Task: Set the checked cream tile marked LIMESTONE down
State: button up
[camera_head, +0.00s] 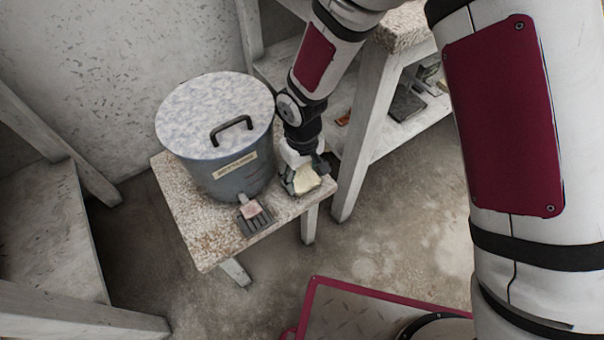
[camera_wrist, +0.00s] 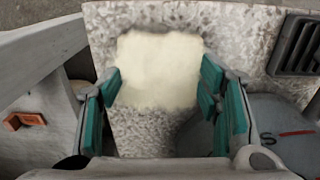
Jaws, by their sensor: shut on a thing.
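A cream tile (camera_head: 306,180) is between the fingers of my gripper (camera_head: 303,183), over the right corner of a speckled stool top (camera_head: 204,238). In the wrist view the tile (camera_wrist: 158,68) is a pale, roughly square piece, its near part between the green-padded fingers of my gripper (camera_wrist: 160,86). No check pattern or LIMESTONE marking can be made out. My gripper is shut on the tile. I cannot tell whether the tile touches the stool top or hangs just above it.
A grey lidded bin (camera_head: 222,178) with a label stands on the stool, close left of my gripper. A dark slotted rack (camera_head: 256,220) with a pinkish piece (camera_head: 250,207) sits at the front edge. A shelf unit (camera_head: 362,135) with dark items stands at right.

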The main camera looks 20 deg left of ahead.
aim_at(302, 177)
jog(key=o, duration=1.3)
jog(key=shift+f, duration=0.1)
notch_tip(302, 177, up, 12)
jog(key=p, duration=0.4)
jog(key=shift+r, duration=0.2)
